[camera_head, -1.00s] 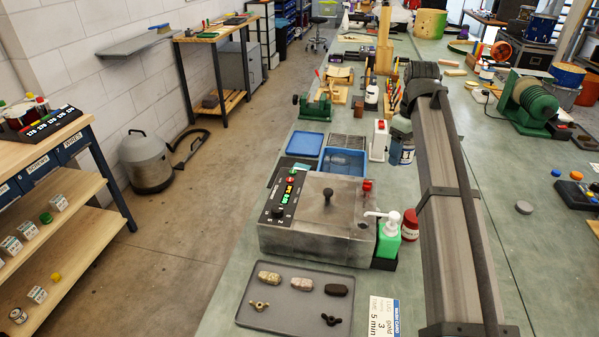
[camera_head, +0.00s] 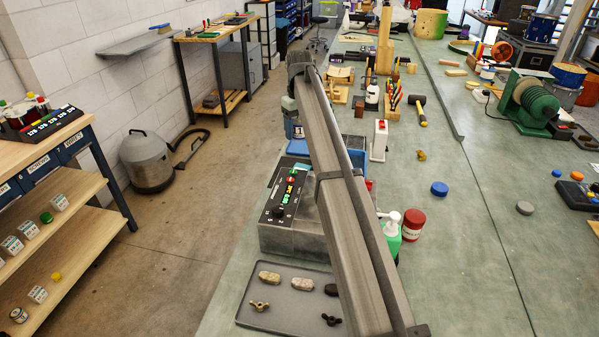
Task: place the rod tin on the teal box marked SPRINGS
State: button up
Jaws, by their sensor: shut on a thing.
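My gripper (camera_head: 290,112) is at the far end of my arm, above the back part of the bench near the blue trays. It is small and seen from behind, so its fingers are mostly hidden. It is shut on a small blue can, which I take to be the rod tin (camera_head: 292,130), held below the wrist. My arm partly hides the can. I cannot make out a teal box marked SPRINGS. Blue drawers with small labels (camera_head: 40,165) show in the rack at the left, but I cannot read SPRINGS on them.
A grey machine with a control panel (camera_head: 287,200) stands on the bench, partly behind my arm. A grey tray (camera_head: 255,317) holds stones and wing nuts. A green pump bottle (camera_head: 391,250) and red jar (camera_head: 413,225) stand right of my arm.

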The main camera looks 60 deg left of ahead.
notch_tip(320, 180, down, 13)
jog(key=shift+f, duration=0.1)
dwell(0.7)
jog(key=shift+f, duration=0.1)
jog(key=o, duration=1.2)
notch_tip(320, 180, up, 12)
jog(key=shift+r, duration=0.1)
